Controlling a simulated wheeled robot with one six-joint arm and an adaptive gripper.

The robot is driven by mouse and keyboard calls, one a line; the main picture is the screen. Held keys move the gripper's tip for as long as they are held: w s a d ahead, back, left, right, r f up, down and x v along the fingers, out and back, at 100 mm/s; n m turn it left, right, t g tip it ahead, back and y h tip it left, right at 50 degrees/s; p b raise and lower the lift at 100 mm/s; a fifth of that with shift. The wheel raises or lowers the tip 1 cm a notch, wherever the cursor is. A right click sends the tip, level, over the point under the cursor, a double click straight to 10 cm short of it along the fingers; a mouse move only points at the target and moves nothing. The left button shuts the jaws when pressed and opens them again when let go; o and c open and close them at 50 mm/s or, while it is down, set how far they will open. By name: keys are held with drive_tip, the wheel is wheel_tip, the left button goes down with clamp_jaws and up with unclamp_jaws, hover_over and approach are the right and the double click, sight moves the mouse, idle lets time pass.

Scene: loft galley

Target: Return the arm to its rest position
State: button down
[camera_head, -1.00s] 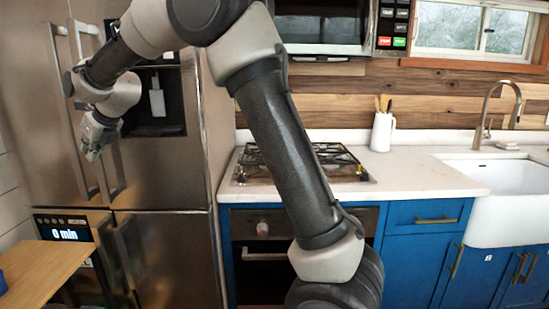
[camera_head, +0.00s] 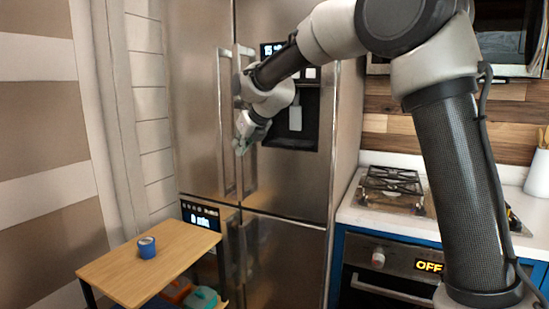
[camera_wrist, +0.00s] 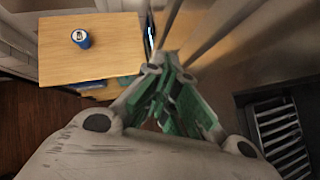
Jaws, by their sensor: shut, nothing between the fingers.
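My gripper (camera_head: 243,147) hangs at the end of my bent arm in the head view, in front of the steel fridge's tall door handles. Its fingers point down and to the left, and nothing is held. In the wrist view my gripper (camera_wrist: 165,75) shows its green-padded fingers drawn together and empty. Whether it touches the fridge handle cannot be told from the head view. My upper arm crosses the right side of the head view.
A wooden table (camera_head: 185,255) with a blue can (camera_head: 147,247) stands left of the fridge (camera_head: 285,190); the can (camera_wrist: 81,39) also shows in the wrist view. A stove (camera_head: 393,190) and counter are at the right. Fridge handles (camera_head: 224,120) stand close behind my gripper.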

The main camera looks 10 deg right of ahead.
drive_tip(key=s+d+r+n, duration=0.3)
drive_tip(key=s+r+n, duration=0.1)
drive_tip(key=s+r, duration=0.1)
drive_tip(key=s+d+f+n+g+h, duration=0.1)
drive_tip(key=s+d+f+n+g, duration=0.1)
drive_tip(key=s+d+f+n, duration=0.55)
drive_tip(key=s+d+f+n+g+h, duration=0.15)
drive_tip(key=s+n, duration=0.35)
drive_tip(key=n, duration=0.6)
drive_tip(key=s+d+f+n+h, duration=0.1)
drive_tip(key=s+d+n, duration=0.2)
drive_tip(key=s+d, duration=0.7)
drive_tip(key=s+d+f+n+h, duration=0.1)
drive_tip(key=s+d+n, duration=0.3)
drive_tip(key=s+d, duration=0.6)
drive_tip(key=s+f, duration=0.1)
drive_tip(key=s, duration=0.4)
drive_tip(key=shift+s+d, duration=0.15)
drive_tip(key=shift+s, duration=0.15)
